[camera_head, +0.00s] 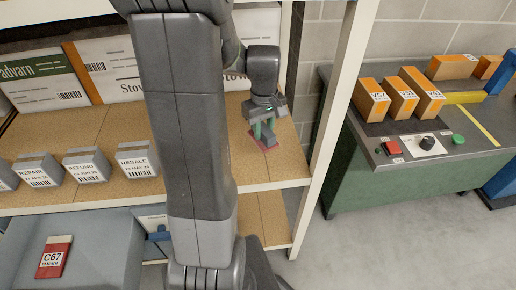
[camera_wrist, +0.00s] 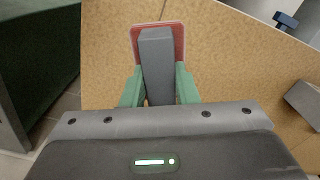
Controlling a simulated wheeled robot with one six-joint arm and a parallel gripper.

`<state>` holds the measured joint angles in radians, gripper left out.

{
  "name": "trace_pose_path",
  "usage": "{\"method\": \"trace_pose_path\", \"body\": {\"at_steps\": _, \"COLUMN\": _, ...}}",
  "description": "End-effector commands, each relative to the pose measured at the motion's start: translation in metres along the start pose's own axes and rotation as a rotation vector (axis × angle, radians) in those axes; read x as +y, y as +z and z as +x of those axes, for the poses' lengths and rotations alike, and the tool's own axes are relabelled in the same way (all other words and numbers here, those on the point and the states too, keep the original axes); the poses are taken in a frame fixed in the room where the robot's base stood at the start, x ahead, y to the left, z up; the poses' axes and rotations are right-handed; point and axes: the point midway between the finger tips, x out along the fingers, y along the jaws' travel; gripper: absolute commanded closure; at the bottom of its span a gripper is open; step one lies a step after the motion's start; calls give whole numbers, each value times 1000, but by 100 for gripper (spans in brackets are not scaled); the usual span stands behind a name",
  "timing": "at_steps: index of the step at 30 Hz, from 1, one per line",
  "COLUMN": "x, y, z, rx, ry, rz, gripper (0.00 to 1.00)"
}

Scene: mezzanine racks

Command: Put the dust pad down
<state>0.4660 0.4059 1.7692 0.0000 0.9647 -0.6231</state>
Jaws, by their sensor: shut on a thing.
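The dust pad, a grey block handle on a flat red base, shows in the wrist view (camera_wrist: 158,62) between the green fingers. In the head view its red base (camera_head: 267,145) is at the right end of the upper tan shelf board, on it or just above; I cannot tell whether it touches. My gripper (camera_head: 264,128) is shut on the grey handle and points down at the board. In the wrist view my gripper (camera_wrist: 159,88) has a finger on each side of the handle.
Grey label blocks marked REPAIR (camera_head: 38,170), REFUND (camera_head: 87,165) and RESALE (camera_head: 138,160) line the shelf's front edge. Boxes stand behind. The white rack post (camera_head: 334,110) is close to the right. A grey bin (camera_head: 105,235) holds a red C67 item (camera_head: 55,258). A green bench (camera_head: 370,160) carries orange boxes.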

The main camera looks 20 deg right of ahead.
Motion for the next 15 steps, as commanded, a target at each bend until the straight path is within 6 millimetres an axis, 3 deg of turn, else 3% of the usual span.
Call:
{"method": "trace_pose_path", "body": {"at_steps": 6, "x": -1, "y": 1, "z": 42, "rx": -6, "ry": -4, "rz": 0, "gripper": 94}}
{"method": "trace_pose_path", "body": {"at_steps": 15, "x": -1, "y": 1, "z": 76, "rx": -5, "ry": -4, "rz": 0, "gripper": 94}}
